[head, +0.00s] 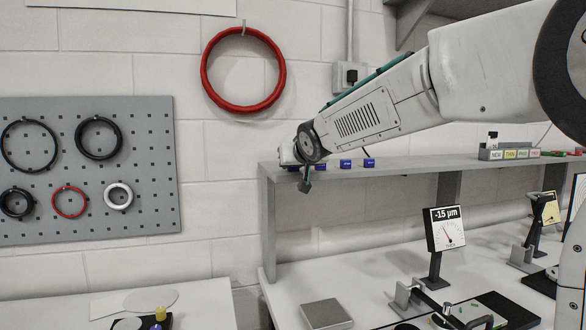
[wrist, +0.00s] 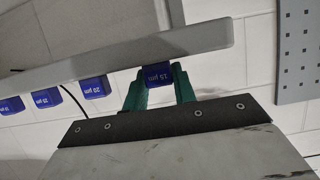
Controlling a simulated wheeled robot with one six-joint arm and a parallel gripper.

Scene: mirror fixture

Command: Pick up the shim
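Small blue labelled blocks, which look like the shims, sit along the grey shelf. In the wrist view, where labels appear upside down, one blue block (wrist: 158,75) reads about 15 µm and lies between the green fingers of my gripper (wrist: 159,80). The fingers flank it closely on both sides; I cannot tell whether they press on it. Another block (wrist: 95,87), reading about 20 µm, is beside it. In the head view my gripper (head: 305,182) is at the shelf's left end, mostly hiding that block. Two more blue blocks (head: 346,164) (head: 369,163) stand to its right.
The grey shelf (head: 420,165) stands over a white bench. Below are a dial gauge (head: 444,230) reading -15 µm, a grey square plate (head: 326,314) and a fixture. A labelled rack (head: 510,153) stands right on the shelf. A pegboard (head: 90,215) with rings hangs left.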

